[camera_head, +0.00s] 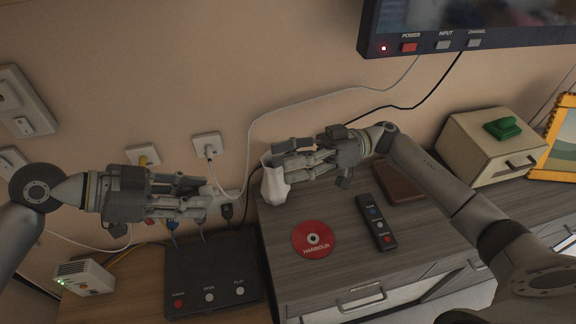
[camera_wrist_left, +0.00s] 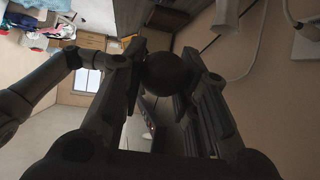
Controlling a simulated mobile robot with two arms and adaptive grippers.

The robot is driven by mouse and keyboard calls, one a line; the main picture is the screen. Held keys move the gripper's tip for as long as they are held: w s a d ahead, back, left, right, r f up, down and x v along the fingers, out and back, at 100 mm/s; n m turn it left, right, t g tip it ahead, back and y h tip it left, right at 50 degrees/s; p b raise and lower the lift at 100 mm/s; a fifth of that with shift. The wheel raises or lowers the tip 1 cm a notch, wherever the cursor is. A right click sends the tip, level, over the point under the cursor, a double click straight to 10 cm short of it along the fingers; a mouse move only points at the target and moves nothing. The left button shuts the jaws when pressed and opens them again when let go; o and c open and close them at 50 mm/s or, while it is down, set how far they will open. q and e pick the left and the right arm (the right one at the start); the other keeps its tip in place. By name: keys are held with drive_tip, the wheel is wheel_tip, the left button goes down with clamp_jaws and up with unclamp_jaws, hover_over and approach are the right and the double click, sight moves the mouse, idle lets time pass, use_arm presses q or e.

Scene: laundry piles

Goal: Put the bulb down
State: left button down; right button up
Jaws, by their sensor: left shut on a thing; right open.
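My left gripper (camera_head: 203,195) is shut on the bulb, above the black player box and in front of the wall. In the left wrist view the bulb (camera_wrist_left: 168,76) is a dark round shape between the two fingers (camera_wrist_left: 168,90). In the head view the bulb is mostly hidden by the fingers. My right gripper (camera_head: 285,158) is open at the upper part of a white vase (camera_head: 274,188), which stands at the left back of the grey cabinet (camera_head: 345,250). I cannot tell whether its fingers touch the vase.
A red disc (camera_head: 314,239), a black remote (camera_head: 377,222) and a brown wallet (camera_head: 398,184) lie on the cabinet. The black player box (camera_head: 212,283) and a white router (camera_head: 86,278) stand lower left. Cables hang from wall sockets (camera_head: 206,146). A beige box (camera_head: 490,150) stands right.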

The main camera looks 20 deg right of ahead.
drive_tip(key=s+a+g, duration=0.1)
drive_tip(key=s+a, duration=0.1)
drive_tip(key=a, duration=1)
drive_tip(key=shift+a+f+h, duration=0.3)
drive_tip(key=shift+a+f, duration=0.05)
drive_tip(key=shift+f, duration=0.05)
clamp_jaws()
use_arm(q)
drive_tip(key=c, duration=1)
unclamp_jaws()
drive_tip(key=shift+c, duration=0.2)
